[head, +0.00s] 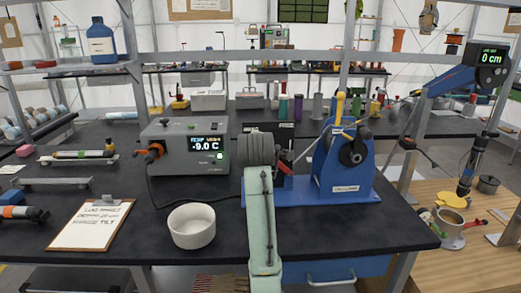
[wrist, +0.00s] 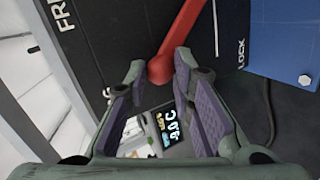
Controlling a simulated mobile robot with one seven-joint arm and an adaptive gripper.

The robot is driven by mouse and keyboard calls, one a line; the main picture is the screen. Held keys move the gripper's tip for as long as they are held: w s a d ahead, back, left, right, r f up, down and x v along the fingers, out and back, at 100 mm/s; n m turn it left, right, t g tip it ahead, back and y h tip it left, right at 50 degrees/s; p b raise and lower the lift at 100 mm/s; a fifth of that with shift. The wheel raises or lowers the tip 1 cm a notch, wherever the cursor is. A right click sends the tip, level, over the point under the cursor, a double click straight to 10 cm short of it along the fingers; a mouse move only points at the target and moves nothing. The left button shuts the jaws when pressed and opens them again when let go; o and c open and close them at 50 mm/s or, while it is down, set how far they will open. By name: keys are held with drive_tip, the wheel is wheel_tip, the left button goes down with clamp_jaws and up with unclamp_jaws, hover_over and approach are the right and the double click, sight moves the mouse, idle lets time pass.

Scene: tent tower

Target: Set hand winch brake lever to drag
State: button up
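The hand winch (head: 345,165) has a blue frame and a yellow-topped lever, and stands on the dark bench right of my arm. The red brake lever (wrist: 190,30) ends in a round red knob (wrist: 159,70) in the wrist view. Behind it is a black label plate (wrist: 105,35), with partly cut-off "FR..." lettering at left and "LOCK" at right. The lever lies between these words; a middle label is not readable. My gripper (wrist: 160,64) is open, with the knob between its fingertips; contact is not clear. In the head view, my arm mostly hides the gripper.
A grey box with a display reading -9.0 C (head: 195,145) stands left of my arm. A white bowl (head: 192,225) and clipboard (head: 92,222) lie in front. A wooden table (head: 480,260) with a pot is at right; a display there reads 0 cm (head: 493,56).

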drive_tip(key=o, duration=0.3)
drive_tip(key=shift+o, duration=0.2)
drive_tip(key=v, duration=1.2)
